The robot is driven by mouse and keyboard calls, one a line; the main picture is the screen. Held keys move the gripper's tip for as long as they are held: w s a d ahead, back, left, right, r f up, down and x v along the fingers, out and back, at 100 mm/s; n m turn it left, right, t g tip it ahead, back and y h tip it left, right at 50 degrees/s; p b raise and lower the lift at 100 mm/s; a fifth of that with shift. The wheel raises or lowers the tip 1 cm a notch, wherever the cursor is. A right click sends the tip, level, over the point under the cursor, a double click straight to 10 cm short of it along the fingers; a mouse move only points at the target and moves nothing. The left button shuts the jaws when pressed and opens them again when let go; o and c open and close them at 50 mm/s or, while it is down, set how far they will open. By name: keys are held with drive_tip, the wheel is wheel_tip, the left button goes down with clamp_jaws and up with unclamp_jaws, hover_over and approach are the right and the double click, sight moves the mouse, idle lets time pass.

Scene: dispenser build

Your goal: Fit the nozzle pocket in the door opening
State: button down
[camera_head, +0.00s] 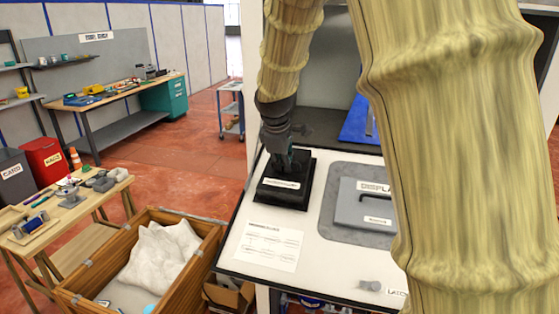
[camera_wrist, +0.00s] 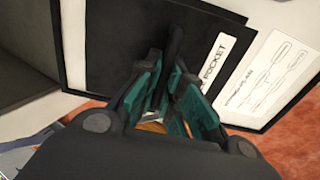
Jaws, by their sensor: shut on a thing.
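The nozzle pocket (camera_head: 268,195) is a black box-like frame with a white label, at the left of a white panel. In the wrist view the pocket (camera_wrist: 110,50) shows as a black face with a label ending in "POCKET". My gripper (camera_head: 285,160) points down into it from above. In the wrist view the teal fingers of my gripper (camera_wrist: 168,85) are shut on a dark upright part of the pocket. I take the white panel (camera_head: 235,244) to be the door, lying flat. The opening is hidden; I cannot tell whether the pocket is seated in it.
A grey plate marked "DISPLAY" (camera_head: 362,208) lies right of the pocket, and a small latch piece (camera_head: 370,286) lies near the front edge. A printed sheet (camera_head: 270,248) lies in front of the pocket. A wooden crate (camera_head: 205,250) stands left, below the panel. My arm blocks the right side.

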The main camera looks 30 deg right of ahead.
drive_tip(key=shift+s+d+r, duration=0.2)
drive_tip(key=shift+s+d, duration=0.15)
drive_tip(key=shift+s, duration=0.15)
drive_tip(key=shift+w+a+f, duration=0.15)
drive_tip(key=shift+w+f, duration=0.05)
drive_tip(key=shift+w, duration=0.2)
drive_tip(key=shift+w+a+f, duration=0.1)
drive_tip(key=shift+w+f, duration=0.1)
drive_tip(key=shift+w, duration=0.2)
drive_tip(key=shift+s+d+r, duration=0.1)
drive_tip(key=shift+s, duration=0.15)
drive_tip(key=shift+s+d, duration=0.1)
drive_tip(key=shift+s, duration=0.05)
drive_tip(key=shift+p, duration=0.8)
drive_tip(key=shift+w+f, duration=0.25)
drive_tip(key=shift+f, duration=0.1)
idle(1.4)
drive_tip(key=c, duration=1)
unclamp_jaws()
drive_tip(key=shift+r, duration=0.2)
